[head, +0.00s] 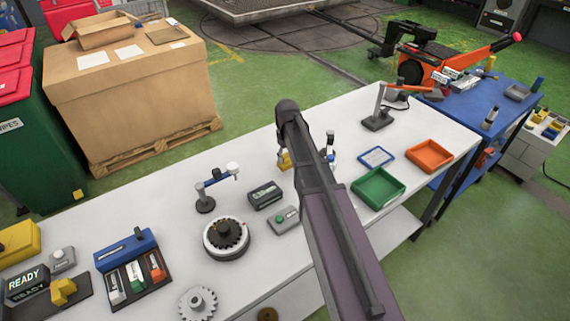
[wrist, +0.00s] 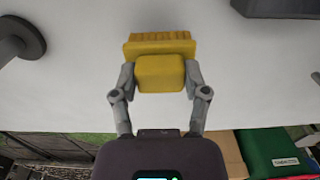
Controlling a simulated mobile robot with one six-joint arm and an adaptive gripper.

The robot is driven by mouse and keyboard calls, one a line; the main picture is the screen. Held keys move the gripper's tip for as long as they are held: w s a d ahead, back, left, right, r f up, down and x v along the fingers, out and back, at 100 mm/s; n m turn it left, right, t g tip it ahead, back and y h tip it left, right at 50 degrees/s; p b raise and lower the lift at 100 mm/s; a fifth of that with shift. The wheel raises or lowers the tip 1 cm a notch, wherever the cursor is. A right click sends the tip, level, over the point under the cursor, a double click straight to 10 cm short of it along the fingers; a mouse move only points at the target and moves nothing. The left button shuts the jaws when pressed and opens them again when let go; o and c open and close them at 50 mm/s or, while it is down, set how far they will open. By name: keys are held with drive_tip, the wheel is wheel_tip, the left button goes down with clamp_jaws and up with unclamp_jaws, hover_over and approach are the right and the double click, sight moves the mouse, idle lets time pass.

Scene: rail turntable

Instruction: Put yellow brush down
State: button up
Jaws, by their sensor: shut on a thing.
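The yellow brush (wrist: 159,73) is clasped between the two grey fingers of my gripper (wrist: 158,79) in the wrist view. Its ridged bristle side points to the top of that view, with the white bench top behind it. In the head view a small part of the brush (head: 284,159) shows left of my arm, over or on the white bench (head: 165,215). My arm hides most of my gripper there. I cannot tell whether the brush touches the bench.
A dark box (head: 265,195), a green-button box (head: 285,220) and a round black-and-white dial unit (head: 227,240) stand left of my arm. Right of it lie a green tray (head: 378,188), an orange tray (head: 429,156) and a blue-rimmed tray (head: 376,157). A lamp (head: 377,122) stands behind.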

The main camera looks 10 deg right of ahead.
sight(287, 162)
drive_tip(key=shift+f+b, duration=1.45)
drive_tip(key=shift+f, duration=0.2)
drive_tip(key=shift+f, duration=0.1)
drive_tip(key=o, duration=1)
wheel_tip(287, 162, up, 12)
drive_tip(key=p, duration=1.2)
